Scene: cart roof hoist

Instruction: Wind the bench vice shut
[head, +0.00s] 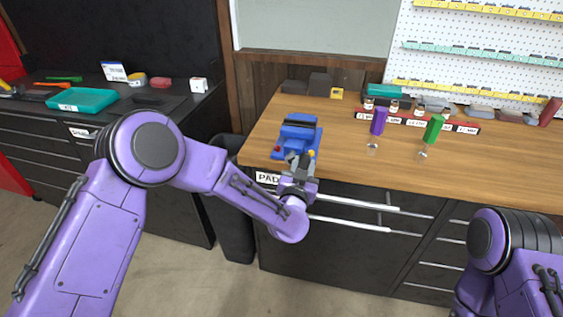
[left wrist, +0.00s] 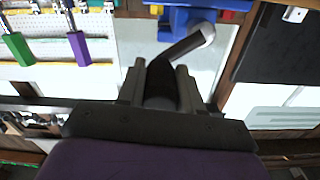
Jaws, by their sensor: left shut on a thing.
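The blue bench vice (head: 297,134) stands on the wooden bench near its front left corner. It also shows at the top of the left wrist view (left wrist: 188,18). A grey crank arm (left wrist: 190,45) runs from the vice down to a dark grip (left wrist: 160,82). My left gripper (head: 300,168) is at the front of the vice, just over the bench edge. In the left wrist view its fingers (left wrist: 160,88) are closed around the crank's dark grip. The jaw gap of the vice is hard to make out. My right gripper is out of view; only part of that arm shows.
A purple-handled tool (head: 379,121) and a green-handled tool (head: 433,128) stand on the bench to the right. A red rack with small jars (head: 393,107) lies behind them. A dark bin (head: 232,210) stands left of the bench. The bench's front right is clear.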

